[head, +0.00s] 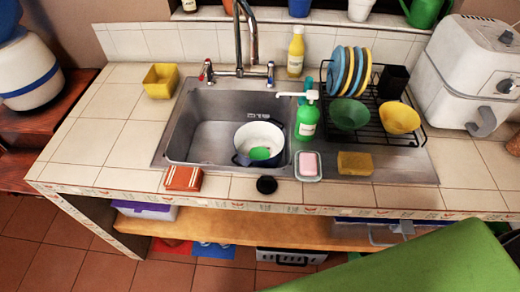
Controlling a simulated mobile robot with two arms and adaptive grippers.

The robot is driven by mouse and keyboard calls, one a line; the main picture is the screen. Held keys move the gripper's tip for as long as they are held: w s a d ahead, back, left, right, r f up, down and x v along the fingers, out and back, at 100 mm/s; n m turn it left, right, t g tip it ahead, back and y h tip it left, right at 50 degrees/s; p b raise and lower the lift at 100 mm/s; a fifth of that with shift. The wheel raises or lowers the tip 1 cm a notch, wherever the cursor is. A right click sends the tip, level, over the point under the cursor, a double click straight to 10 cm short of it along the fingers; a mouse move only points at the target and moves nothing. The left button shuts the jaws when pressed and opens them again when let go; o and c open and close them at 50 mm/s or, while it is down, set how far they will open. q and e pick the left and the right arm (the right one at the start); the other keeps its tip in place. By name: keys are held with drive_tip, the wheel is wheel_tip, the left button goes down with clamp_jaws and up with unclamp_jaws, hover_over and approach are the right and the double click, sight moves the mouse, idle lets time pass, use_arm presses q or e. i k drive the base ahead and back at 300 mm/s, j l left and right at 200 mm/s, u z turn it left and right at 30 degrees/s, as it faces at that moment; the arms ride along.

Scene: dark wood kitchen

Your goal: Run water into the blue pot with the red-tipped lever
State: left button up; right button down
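The blue pot (259,143), with a white inside, sits in the right part of the steel sink basin (195,146). A green object (259,153) shows in or at the front of the pot. The tall curved faucet (238,40) stands behind the basin, and its spout end is hard to make out. The red-tipped lever (206,70) is left of the faucet's base. A blue-tipped lever (270,72) is on the right. I see no running water. Neither of my grippers is in view.
A green soap bottle (307,122) with a white pump stands right of the basin, beside a pink soap dish (308,165). A black dish rack (375,125) holds plates and bowls. A yellow container (161,81) stands left. A green surface (420,268) fills the lower right.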

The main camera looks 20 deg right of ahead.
sight(208, 64)
drive_tip(key=i+u, duration=0.25)
drive_tip(key=u, duration=0.25)
drive_tip(key=i+l+u, duration=0.2)
drive_tip(key=u, duration=0.3)
drive_tip(key=j+u, duration=0.1)
drive_tip(key=i+l+z, duration=0.1)
